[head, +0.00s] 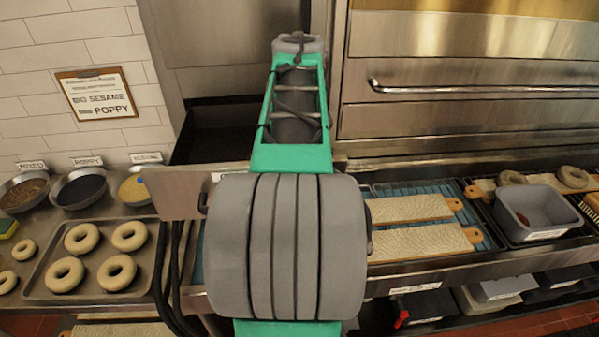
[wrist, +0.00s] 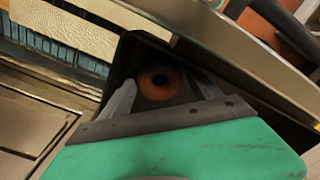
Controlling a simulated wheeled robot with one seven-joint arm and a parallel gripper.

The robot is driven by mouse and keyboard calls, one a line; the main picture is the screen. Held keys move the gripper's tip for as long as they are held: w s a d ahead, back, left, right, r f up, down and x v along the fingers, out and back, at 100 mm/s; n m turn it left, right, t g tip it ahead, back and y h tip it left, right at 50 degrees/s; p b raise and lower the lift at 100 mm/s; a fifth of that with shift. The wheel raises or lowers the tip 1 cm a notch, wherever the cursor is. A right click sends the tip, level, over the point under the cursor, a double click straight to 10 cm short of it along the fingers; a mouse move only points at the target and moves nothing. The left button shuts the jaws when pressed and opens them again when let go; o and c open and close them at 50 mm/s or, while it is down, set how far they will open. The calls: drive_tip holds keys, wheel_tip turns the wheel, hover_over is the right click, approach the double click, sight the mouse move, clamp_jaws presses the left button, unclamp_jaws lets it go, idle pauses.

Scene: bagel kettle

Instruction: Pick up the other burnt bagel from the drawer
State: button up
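One dark orange-brown burnt bagel (wrist: 160,94) lies in a dark, deep drawer (wrist: 125,60) in the wrist view, its hole facing the camera. My gripper (wrist: 162,77) is open, with one grey finger on each side of the bagel in the picture. No contact between fingers and bagel shows, and the depth gap is hard to judge. In the head view my own arm covers the middle, and the gripper and this bagel are hidden.
A metal counter edge (wrist: 235,60) runs close beside the drawer. In the head view, a tray (head: 38,284) of pale bagels is at left, bagel boards (head: 425,243) lie right of my arm, and a grey bin (head: 540,207) stands farther right.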

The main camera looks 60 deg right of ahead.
drive_tip(key=c, duration=1)
